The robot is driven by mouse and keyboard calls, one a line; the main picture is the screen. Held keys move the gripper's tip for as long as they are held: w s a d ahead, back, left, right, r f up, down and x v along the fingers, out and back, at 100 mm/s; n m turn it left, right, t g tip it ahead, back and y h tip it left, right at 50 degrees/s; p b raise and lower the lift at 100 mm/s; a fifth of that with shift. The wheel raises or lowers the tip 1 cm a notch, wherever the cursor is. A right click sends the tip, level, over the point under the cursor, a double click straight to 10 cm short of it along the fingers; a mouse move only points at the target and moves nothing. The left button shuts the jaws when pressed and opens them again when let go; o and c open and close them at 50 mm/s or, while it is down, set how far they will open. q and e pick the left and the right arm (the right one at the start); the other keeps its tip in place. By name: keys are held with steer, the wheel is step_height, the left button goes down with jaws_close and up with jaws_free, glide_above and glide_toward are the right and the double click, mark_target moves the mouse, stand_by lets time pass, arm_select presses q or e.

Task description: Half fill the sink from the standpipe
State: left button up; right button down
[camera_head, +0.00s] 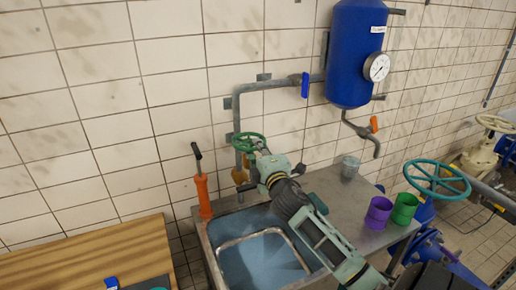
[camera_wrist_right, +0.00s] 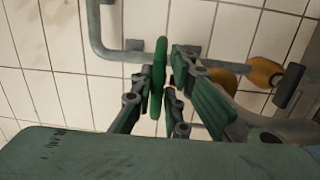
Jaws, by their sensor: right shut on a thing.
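The green handwheel (camera_head: 249,142) sits on the standpipe (camera_head: 236,108), a grey pipe on the tiled wall. My right gripper (camera_head: 262,156) is shut on the handwheel's rim. In the right wrist view the wheel (camera_wrist_right: 158,78) shows edge-on between the fingers (camera_wrist_right: 165,90). The brass valve body (camera_head: 238,174) and the dark spout below are partly hidden by my gripper. The sink (camera_head: 204,238) lies below, with bluish water (camera_head: 250,262) in it. My right arm covers its right part. I cannot tell the water's depth or whether water is running. My left gripper is out of view.
A clear glass (camera_head: 350,167), a purple cup (camera_head: 378,213) and a green cup (camera_head: 404,208) stand on the right counter. A blue tank (camera_head: 354,55) with a gauge hangs above. A wooden bench (camera_head: 85,257) is left.

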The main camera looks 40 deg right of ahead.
steer(key=shift+d+r, duration=0.1)
steer(key=shift+r, duration=0.1)
steer(key=shift+d+n+t+y+p, duration=0.3)
steer(key=shift+n+y+p, duration=0.15)
steer(key=shift+n+y, duration=0.4)
steer(key=y, duration=0.1)
steer(key=n+y, duration=0.1)
steer(key=y, duration=0.1)
steer(key=shift+d+t, duration=0.3)
steer(key=shift+d, duration=0.05)
steer(key=shift+w+d+n+y, duration=0.15)
steer(key=shift+d+n+y, duration=0.05)
steer(key=shift+n+y, duration=0.75)
steer(key=shift+r, duration=0.1)
steer(key=c, duration=1.8)
jaws_free()
steer(key=shift+f, duration=0.2)
